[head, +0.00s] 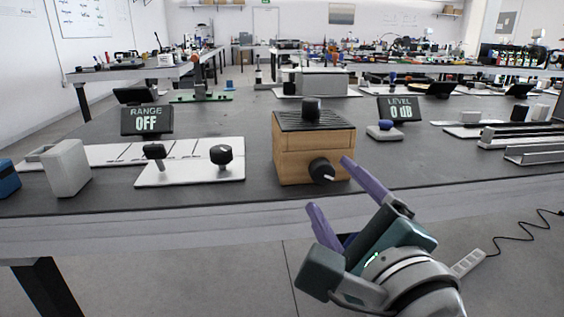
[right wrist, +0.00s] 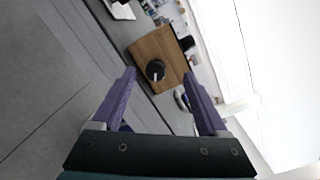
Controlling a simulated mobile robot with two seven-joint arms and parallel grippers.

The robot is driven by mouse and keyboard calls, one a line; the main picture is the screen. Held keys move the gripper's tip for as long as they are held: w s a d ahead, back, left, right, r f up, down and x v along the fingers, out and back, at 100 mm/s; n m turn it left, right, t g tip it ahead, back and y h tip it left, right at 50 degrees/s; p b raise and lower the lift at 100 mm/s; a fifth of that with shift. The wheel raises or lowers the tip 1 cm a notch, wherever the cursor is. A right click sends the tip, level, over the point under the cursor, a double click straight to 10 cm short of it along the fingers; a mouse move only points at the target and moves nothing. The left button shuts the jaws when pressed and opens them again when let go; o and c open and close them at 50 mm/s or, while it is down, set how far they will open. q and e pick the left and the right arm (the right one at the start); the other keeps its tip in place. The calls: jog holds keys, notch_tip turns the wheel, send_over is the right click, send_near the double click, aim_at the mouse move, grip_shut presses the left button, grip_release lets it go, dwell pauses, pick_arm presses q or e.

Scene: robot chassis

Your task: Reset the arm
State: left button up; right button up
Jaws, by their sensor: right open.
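My right gripper (head: 328,184) is open and empty in front of the table's front edge, with two purple fingers apart. It also shows in the right wrist view (right wrist: 165,84). Beyond it on the table stands a wooden box (head: 290,160) with a dark ribbed top, a black knob (head: 322,170) on its front and another black knob (head: 311,110) on top. In the right wrist view the front knob (right wrist: 155,70) lies between and beyond the fingertips, apart from them. My left gripper does not show.
A white plate (head: 190,174) with a lever and a knob lies left of the box. Displays read RANGE OFF (head: 147,121) and LEVEL 0 dB (head: 401,109). A white block (head: 67,168) stands at left; metal rails (head: 535,150) lie at right. The floor before the table is mostly clear.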

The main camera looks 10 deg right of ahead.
jog(key=s+a+r+n+g+y+p, duration=0.2)
jog(key=s+r+n+g+y+p, duration=0.1)
jog(key=s+r+n+p, duration=0.35)
jog(key=s+a+r+n+g+y+p, duration=0.3)
jog(key=r+n+p, duration=0.3)
jog(key=n+p, duration=0.25)
jog(key=s+d+r+n+g+h+p, duration=0.4)
jog(key=s+d+r+n+p, duration=0.15)
jog(key=s+p, duration=0.25)
jog(key=s+d+r+n+g+h+p, duration=0.3)
jog(key=s+d+r+n+g+p, duration=0.15)
jog(key=s+d+p, duration=0.3)
notch_tip(320, 180, up, 36)
jog(key=p, duration=3.6)
jog(key=shift+s+r+h, duration=0.25)
jog(key=shift+s+h, duration=0.05)
jog(key=shift+s, duration=0.05)
jog(key=shift+s+d, duration=0.1)
jog(key=shift+d, duration=0.05)
